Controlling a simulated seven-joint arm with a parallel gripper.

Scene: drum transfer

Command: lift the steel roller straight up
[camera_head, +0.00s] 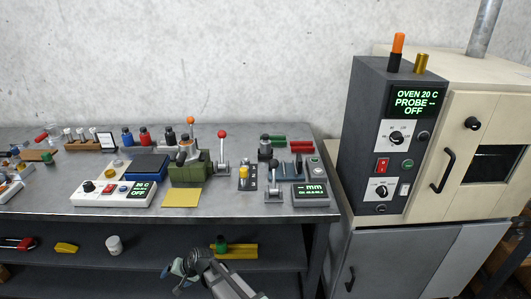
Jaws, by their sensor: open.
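My gripper (182,270) is at the bottom of the view, low in front of the bench and its lower shelf. It is open, and nothing shows between its fingers. I cannot pick out the steel roller for certain at this size. A green block-like device (188,172) with grey metal parts on top and an orange-knobbed lever stands on the bench (225,206). A dark cylindrical piece (265,148) stands on the bench farther right. My gripper is well below and apart from both.
A control box reading 20 C (113,193), a yellow sheet (181,198), a red-knobbed lever (222,150) and a mm readout (311,195) crowd the bench. A tall oven (383,130) stands right. The lower shelf holds a white jar (114,245) and yellow pieces (236,251).

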